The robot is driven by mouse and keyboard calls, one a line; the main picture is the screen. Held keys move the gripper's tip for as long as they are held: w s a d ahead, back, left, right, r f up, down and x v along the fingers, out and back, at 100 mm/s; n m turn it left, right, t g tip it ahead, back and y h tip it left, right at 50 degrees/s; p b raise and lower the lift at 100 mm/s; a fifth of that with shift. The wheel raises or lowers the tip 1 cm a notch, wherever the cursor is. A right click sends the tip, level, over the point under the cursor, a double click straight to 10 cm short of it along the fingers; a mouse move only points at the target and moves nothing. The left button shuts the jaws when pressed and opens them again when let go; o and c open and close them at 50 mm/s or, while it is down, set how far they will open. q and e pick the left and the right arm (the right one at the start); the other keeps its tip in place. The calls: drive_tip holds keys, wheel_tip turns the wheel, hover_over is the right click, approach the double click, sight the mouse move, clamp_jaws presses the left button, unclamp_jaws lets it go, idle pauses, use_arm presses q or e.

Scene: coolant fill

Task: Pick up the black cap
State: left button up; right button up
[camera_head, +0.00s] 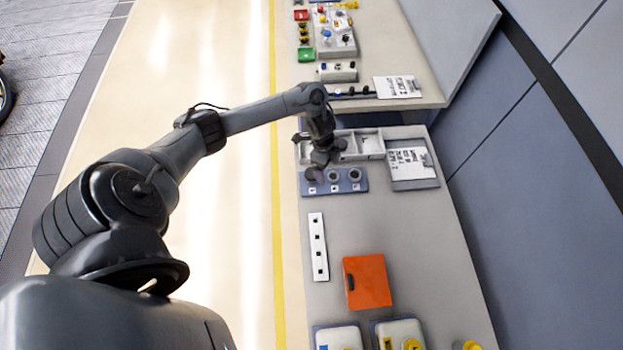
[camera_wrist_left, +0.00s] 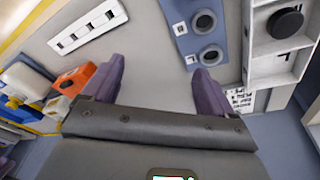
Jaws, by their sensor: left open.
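A round black cap (camera_wrist_left: 285,22) lies in a compartment of a white tray (camera_wrist_left: 262,65) at the upper right of the left wrist view. The tray also shows in the head view (camera_head: 368,145), partly hidden behind my arm, and I cannot make out the cap there. My left gripper (camera_head: 318,172) is over the left part of a blue-grey plate with round sockets (camera_head: 343,186), beside the tray. In the left wrist view its two purple-grey fingers (camera_wrist_left: 158,70) are spread, with nothing between them. My right gripper is out of view.
A white strip with dark square holes (camera_head: 318,246) and an orange box (camera_head: 367,282) lie on the bench. A clipboard with papers (camera_head: 411,162) is right of the tray. White containers with yellow caps (camera_head: 400,335) stand at the near end. Bare bench lies between the plate and the orange box.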

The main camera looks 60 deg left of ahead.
use_arm(q)
drive_tip(key=s+a+f+m+y+b, duration=0.1)
drive_tip(key=s+a+f+m+b, duration=0.2)
drive_tip(key=m+b, duration=0.1)
drive_tip(key=y+b, duration=0.1)
drive_tip(key=b, duration=0.2)
hover_over(310, 172)
drive_tip(key=shift+g, duration=0.3)
drive_tip(key=shift+d+f, duration=0.1)
drive_tip(key=shift+f, duration=2.3)
drive_tip(key=shift+w+f, duration=0.1)
drive_tip(key=shift+f, duration=2.45)
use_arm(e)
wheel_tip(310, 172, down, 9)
use_arm(q)
drive_tip(key=c, duration=1.2)
drive_tip(key=shift+r, duration=0.1)
